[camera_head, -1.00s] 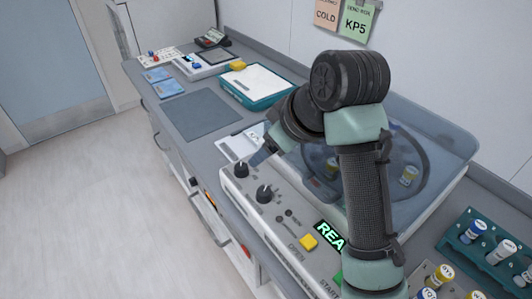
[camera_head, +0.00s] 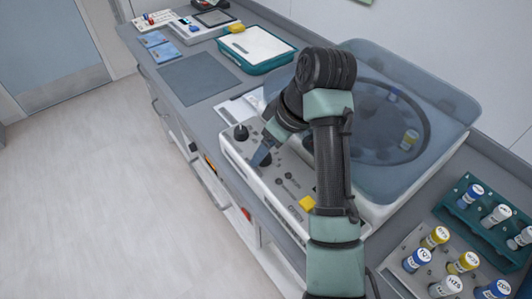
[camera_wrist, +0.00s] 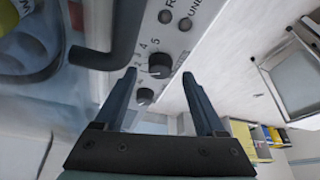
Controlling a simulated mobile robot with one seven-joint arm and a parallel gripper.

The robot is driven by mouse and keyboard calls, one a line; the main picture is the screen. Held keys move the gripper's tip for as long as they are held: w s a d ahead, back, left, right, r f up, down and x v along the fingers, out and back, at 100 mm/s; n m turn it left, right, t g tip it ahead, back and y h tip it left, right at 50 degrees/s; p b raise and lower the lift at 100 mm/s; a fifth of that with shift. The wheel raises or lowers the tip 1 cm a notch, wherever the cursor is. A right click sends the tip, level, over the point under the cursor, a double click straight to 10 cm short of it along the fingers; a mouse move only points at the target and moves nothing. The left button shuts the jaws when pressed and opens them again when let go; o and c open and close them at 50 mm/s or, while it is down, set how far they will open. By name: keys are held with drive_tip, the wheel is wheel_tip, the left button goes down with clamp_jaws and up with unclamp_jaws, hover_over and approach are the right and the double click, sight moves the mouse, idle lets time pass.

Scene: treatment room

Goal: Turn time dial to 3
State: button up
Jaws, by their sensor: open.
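The centrifuge (camera_head: 228,151) has a light control panel with two black knobs. One knob (camera_head: 240,132) shows in the head view; the other is hidden behind my gripper (camera_head: 262,158). In the wrist view, a numbered black dial (camera_wrist: 159,65) sits between my open fingertips (camera_wrist: 159,75), with figures up to 5 around it. Its label is too blurred to read, so I cannot tell for sure that it is the time dial, nor its exact setting. My gripper is empty; contact with the dial is not visible.
A yellow button (camera_head: 307,202) is on the panel close to my arm. The translucent lid (camera_head: 395,160) rises behind. Vial racks (camera_head: 465,215) stand at the right. A grey mat (camera_head: 198,80) and a teal tray (camera_head: 270,66) lie farther left.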

drive_tip(key=shift+x, duration=0.9)
drive_tip(key=shift+c, duration=0.2)
clamp_jaws()
